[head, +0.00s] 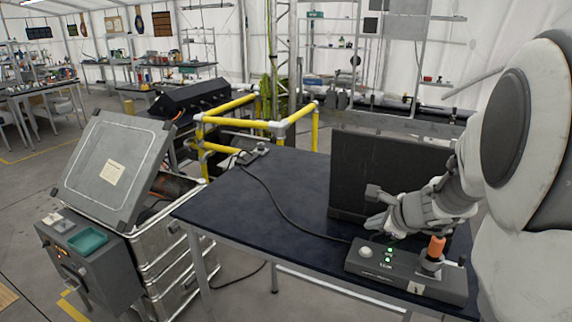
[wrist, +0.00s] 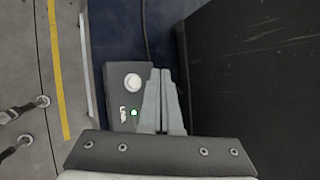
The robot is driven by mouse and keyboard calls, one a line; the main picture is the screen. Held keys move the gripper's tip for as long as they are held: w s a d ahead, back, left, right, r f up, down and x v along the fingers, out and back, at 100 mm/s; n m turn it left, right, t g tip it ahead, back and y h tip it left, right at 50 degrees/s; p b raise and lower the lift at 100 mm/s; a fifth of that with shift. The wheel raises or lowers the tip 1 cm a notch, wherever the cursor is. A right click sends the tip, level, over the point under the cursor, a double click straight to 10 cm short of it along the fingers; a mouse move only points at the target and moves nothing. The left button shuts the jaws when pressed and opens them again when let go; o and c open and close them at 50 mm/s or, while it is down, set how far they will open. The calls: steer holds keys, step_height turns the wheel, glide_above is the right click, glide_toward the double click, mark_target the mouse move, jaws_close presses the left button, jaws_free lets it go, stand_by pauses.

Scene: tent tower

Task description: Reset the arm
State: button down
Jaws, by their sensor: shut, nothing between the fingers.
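My gripper (head: 372,207) is above the dark table (head: 265,205), in front of the black panel or screen (head: 370,165). Its fingers (wrist: 163,102) are together with nothing between them in the wrist view. The grey control box (head: 405,273) lies on the table below my gripper. It has a white round button (head: 366,252), lit green lights and an orange-topped lever (head: 436,247). In the wrist view the white button (wrist: 133,81) and one green light show just left of the fingers. My arm (head: 440,200) comes in from the right.
A black cable (head: 277,206) runs across the table from the control box. Yellow railings (head: 230,107) stand behind the table. An open metal case (head: 165,250) with its grey lid (head: 115,170) raised stands at the left. The left part of the tabletop is mostly clear.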

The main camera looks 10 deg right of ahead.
steer(key=s+a+r+n+g+y, duration=0.1)
steer(key=s+a+r+n, duration=0.2)
steer(key=s+a+n, duration=0.3)
steer(key=s+a+r+n+g+y, duration=0.1)
steer(key=s+a+r+n+y, duration=0.1)
steer(key=s+a+r+n, duration=0.35)
steer(key=s+a+f+n+g+h, duration=0.1)
steer(key=s+n+h, duration=0.3)
steer(key=s+n, duration=0.8)
steer(key=shift+a+n, duration=0.75)
steer(key=shift+a, duration=0.1)
steer(key=shift+s+f, duration=0.1)
